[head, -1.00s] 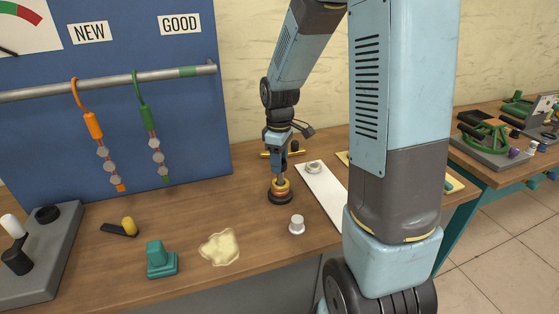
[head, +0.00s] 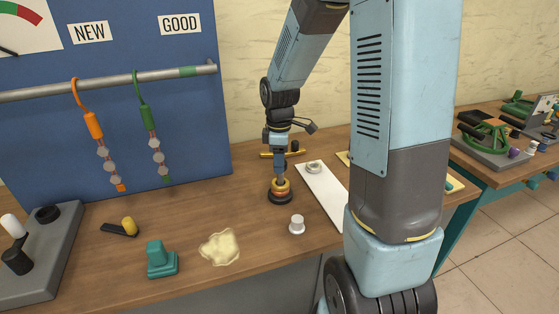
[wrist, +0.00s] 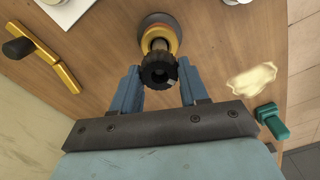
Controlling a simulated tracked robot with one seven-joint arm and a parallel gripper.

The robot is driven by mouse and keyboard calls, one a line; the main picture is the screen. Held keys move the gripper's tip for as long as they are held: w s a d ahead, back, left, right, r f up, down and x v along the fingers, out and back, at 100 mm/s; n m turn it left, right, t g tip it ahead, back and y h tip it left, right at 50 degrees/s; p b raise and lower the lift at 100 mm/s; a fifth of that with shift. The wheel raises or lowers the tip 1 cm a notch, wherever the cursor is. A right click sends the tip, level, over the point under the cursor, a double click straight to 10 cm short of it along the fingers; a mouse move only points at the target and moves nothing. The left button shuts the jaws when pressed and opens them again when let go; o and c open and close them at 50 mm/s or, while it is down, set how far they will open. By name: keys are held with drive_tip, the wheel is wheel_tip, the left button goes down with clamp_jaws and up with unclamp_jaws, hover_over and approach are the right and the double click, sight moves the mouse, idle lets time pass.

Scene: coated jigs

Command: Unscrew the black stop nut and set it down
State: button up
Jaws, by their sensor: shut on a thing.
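The black stop nut (wrist: 158,70) is a dark knurled ring on the end of an upright post. Below it on the post are yellow and orange rings (head: 280,187) over a round dark base (head: 280,198). My gripper (wrist: 158,76) has its two blue fingers on either side of the nut and is shut on it. In the head view my gripper (head: 279,178) points straight down over the ringed post and hides the nut. I cannot tell how far up the thread the nut sits.
A white strip (head: 322,188) with a pale ring lies to the right of the post. A white knob (head: 297,224) stands in front. A cream patch (head: 220,247), a teal block (head: 161,259) and a yellow-black handle (head: 122,228) lie front left. A yellow bar (head: 281,154) lies behind.

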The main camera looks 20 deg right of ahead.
drive_tip(key=o, duration=0.6)
drive_tip(key=shift+m, duration=0.9)
drive_tip(key=shift+m, duration=0.9)
drive_tip(key=shift+m, duration=0.8)
